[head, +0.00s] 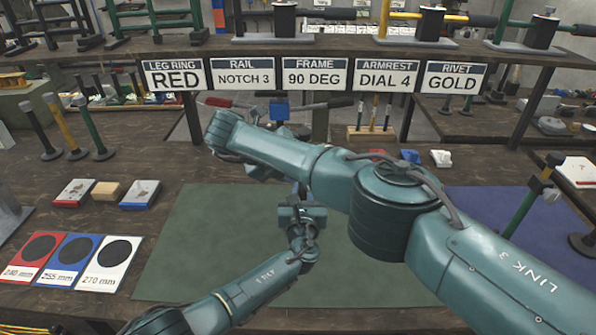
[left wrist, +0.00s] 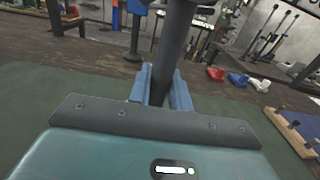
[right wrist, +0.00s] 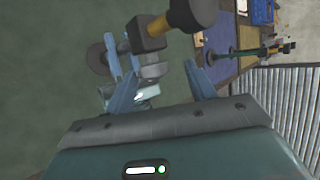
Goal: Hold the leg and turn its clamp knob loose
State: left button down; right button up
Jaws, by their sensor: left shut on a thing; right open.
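A dark leg (left wrist: 172,55) stands between the blue fingers of my left gripper (left wrist: 163,88), which is shut on its tube. In the right wrist view the same leg shows from above, with a black cap (right wrist: 198,12), a gold section, a black clamp block (right wrist: 147,36) and a dark round foot (right wrist: 98,58). A small grey part, apparently the clamp knob (right wrist: 152,71), sits beside the block. My right gripper (right wrist: 160,82) is open, its fingers spread near this part; contact cannot be told. In the head view my right arm hides most of the leg.
Another leg (head: 522,208) stands at the right of the table. Dark, gold and green legs (head: 88,125) stand at the left, behind small blocks and coloured cards (head: 75,258). The green mat (head: 190,240) is mostly clear. Signs (head: 318,76) hang from the shelf behind.

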notch_tip(320, 180, up, 9)
jog(key=shift+f, duration=0.1)
dwell(0.4)
jog(key=s+a+f+g+y, duration=0.5)
jog(key=s+f+g+y, duration=0.15)
jog(key=y, duration=0.65)
jog(key=w+d+f+m+t+y, duration=0.25)
jog(key=d+m+t+y, duration=0.55)
jog(key=d, duration=0.9)
jog(key=w+a, duration=0.1)
jog(key=a, duration=0.2)
jog(key=w+a+f+n, duration=0.1)
jog(key=w+a, duration=0.1)
jog(key=a, duration=0.2)
jog(key=w+a+f+n+g+y, duration=0.1)
jog(key=w+a, duration=0.1)
jog(key=a, duration=0.1)
jog(key=shift+w+a+f, duration=0.1)
jog(key=shift+w+a, duration=0.05)
jog(key=shift+a, duration=0.2)
